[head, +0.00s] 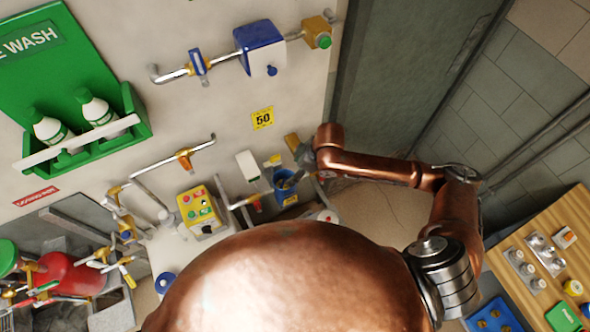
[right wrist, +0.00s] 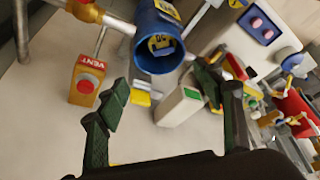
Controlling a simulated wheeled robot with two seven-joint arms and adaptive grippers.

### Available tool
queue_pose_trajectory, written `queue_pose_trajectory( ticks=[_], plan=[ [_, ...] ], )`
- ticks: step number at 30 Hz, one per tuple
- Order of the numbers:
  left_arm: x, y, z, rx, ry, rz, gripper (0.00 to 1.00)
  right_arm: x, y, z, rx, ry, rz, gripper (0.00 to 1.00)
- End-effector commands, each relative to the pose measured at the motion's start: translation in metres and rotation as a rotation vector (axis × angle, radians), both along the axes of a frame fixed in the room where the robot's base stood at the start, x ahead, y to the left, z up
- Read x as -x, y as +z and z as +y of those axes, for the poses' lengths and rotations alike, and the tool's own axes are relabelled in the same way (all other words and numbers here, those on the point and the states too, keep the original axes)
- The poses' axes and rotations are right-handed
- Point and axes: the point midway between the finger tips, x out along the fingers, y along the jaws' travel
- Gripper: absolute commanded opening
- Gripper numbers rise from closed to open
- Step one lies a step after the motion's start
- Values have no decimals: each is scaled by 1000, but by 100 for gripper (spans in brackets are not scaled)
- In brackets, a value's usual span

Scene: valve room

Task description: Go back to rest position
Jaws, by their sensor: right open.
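My right arm is copper-coloured and reaches in from the right in the head view, bent at the elbow. Its gripper (head: 297,178) is beside a blue cylinder (head: 283,194) near the wall and is small and partly hidden there. In the right wrist view my right gripper (right wrist: 162,84) shows two dark fingers spread apart with nothing held between them. The blue cylinder (right wrist: 158,48) is beyond the fingertips. A white block with a green patch (right wrist: 178,107) appears between the fingers, farther off. My left gripper is not in view.
A yellow button box (head: 200,210) and pipes stand left of the gripper. An orange vent box (right wrist: 86,80) is near the left finger. A grey door (head: 410,75) is behind the arm. A wooden table (head: 540,255) with parts stands at right.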

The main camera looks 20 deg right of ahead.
Motion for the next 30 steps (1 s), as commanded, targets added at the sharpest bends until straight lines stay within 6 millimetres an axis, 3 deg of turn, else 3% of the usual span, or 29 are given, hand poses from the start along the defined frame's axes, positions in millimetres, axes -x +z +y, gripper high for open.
queue_pose_trajectory(
  ticks=[12,19,22,26,30],
  plan=[
    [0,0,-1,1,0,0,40,2,-1,3,-7,0,-2,61],
    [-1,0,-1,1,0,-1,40,24,-10,24,-87,-39,-32,61],
    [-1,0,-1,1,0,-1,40,34,-12,24,-129,-101,-54,61],
    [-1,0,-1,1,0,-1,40,46,-17,8,-160,-216,-79,61],
    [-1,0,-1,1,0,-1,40,65,-27,-29,-157,-380,-88,61]
  ],
)
